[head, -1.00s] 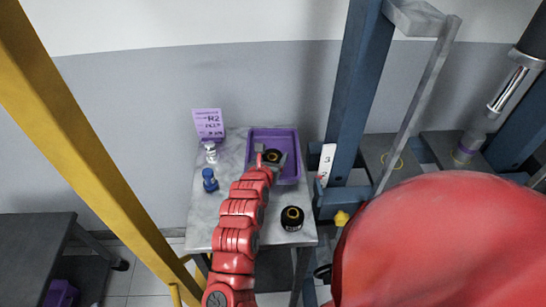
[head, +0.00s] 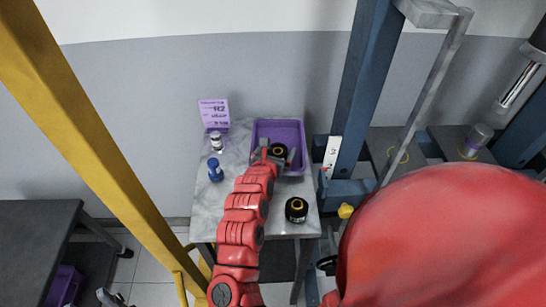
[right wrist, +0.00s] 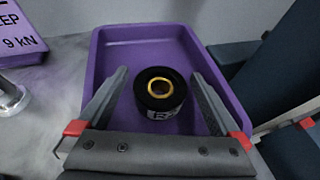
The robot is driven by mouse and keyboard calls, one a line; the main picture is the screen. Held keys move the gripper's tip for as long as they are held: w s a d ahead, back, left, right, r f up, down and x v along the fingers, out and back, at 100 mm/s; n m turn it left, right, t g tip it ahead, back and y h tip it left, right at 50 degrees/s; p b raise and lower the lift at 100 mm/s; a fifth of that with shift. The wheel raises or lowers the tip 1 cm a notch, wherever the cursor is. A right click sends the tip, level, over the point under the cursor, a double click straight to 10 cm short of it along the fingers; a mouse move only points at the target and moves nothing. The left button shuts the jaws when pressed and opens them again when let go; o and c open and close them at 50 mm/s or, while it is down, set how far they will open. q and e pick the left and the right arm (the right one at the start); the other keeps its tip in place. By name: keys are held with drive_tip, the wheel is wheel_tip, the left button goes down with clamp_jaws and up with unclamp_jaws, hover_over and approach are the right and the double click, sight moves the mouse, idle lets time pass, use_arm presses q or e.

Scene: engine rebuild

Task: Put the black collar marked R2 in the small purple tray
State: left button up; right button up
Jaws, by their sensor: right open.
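The small purple tray (head: 293,131) lies at the back right of the small table, and it fills much of the right wrist view (right wrist: 140,45). A black collar (head: 278,150) with a gold inner ring is inside the tray. In the right wrist view this collar (right wrist: 161,103) shows a white label on its near side, only partly readable. My right gripper (head: 276,157) is open, with one finger on each side of the collar and a gap to both in the right wrist view (right wrist: 160,95). My left gripper is not seen.
Another black collar (head: 296,210) stands on the table's near right part. A blue frame post (head: 358,95) rises right of the table.

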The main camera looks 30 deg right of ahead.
drive_tip(key=v, duration=1)
drive_tip(key=shift+s+a+r, duration=0.1)
drive_tip(key=shift+s+a, duration=0.05)
drive_tip(key=shift+a, duration=0.15)
drive_tip(key=shift+s+a+r, duration=0.15)
drive_tip(key=shift+s+a, duration=0.1)
drive_tip(key=shift+s, duration=0.1)
